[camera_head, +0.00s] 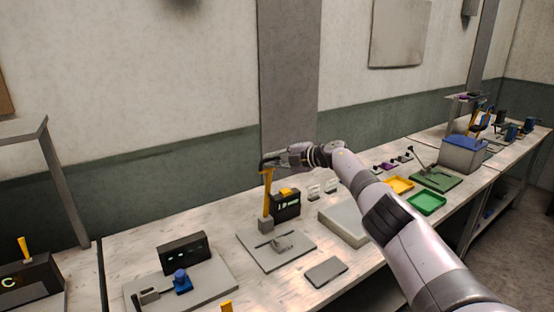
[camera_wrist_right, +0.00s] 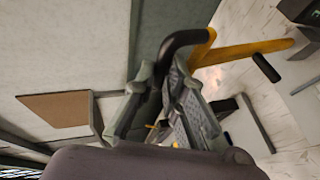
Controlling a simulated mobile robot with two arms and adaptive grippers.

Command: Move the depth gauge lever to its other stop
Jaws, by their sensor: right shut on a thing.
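An orange lever (camera_head: 267,195) with a black grip at its top rises nearly upright from a grey block (camera_head: 265,225) on a grey plate (camera_head: 262,259). My right gripper (camera_head: 279,161) is at the top of the lever, shut on its black grip. In the right wrist view the black grip (camera_wrist_right: 184,40) runs between the fingers of the right gripper (camera_wrist_right: 166,75), and the orange arm of the lever (camera_wrist_right: 250,48) extends to the right. A dark box (camera_head: 285,208) with a small lit display stands just behind the lever. My left gripper is out of view.
A flat grey slab (camera_head: 326,270) lies in front of the plate. A pale box (camera_head: 345,222) stands to the right, under my right arm. A yellow tray (camera_head: 399,185) and a green tray (camera_head: 427,203) lie beyond. A blue-knobbed device (camera_head: 182,281) is at the left.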

